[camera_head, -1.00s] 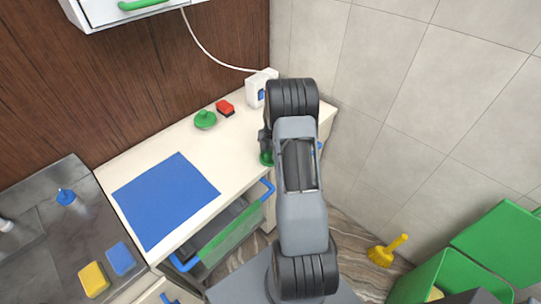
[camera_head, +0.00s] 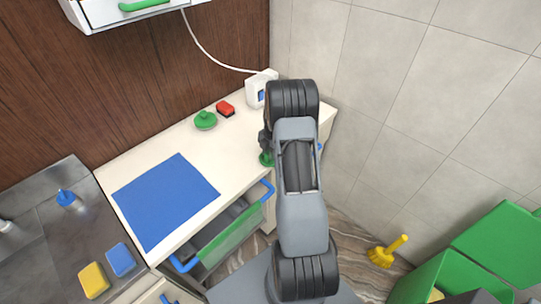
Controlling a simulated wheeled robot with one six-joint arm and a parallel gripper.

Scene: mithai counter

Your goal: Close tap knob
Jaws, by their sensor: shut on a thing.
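A small blue knob-like piece (camera_head: 66,197) stands on the dark sink counter at the left; it may be the tap knob. A pale spout-like piece (camera_head: 5,226) shows at the left edge. My gripper (camera_head: 265,146) is at the right end of the cream counter, far from the blue piece. It is shut on a green object (camera_head: 266,159) low at the counter, partly hidden by my arm. The fingertips are small and mostly hidden.
A blue mat (camera_head: 165,198), green lidded pot (camera_head: 205,120), red block (camera_head: 225,108) and white device (camera_head: 260,88) are on the cream counter (camera_head: 150,150). An open drawer with a green front (camera_head: 230,241) juts out below. Blue and yellow sponges lie at lower left.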

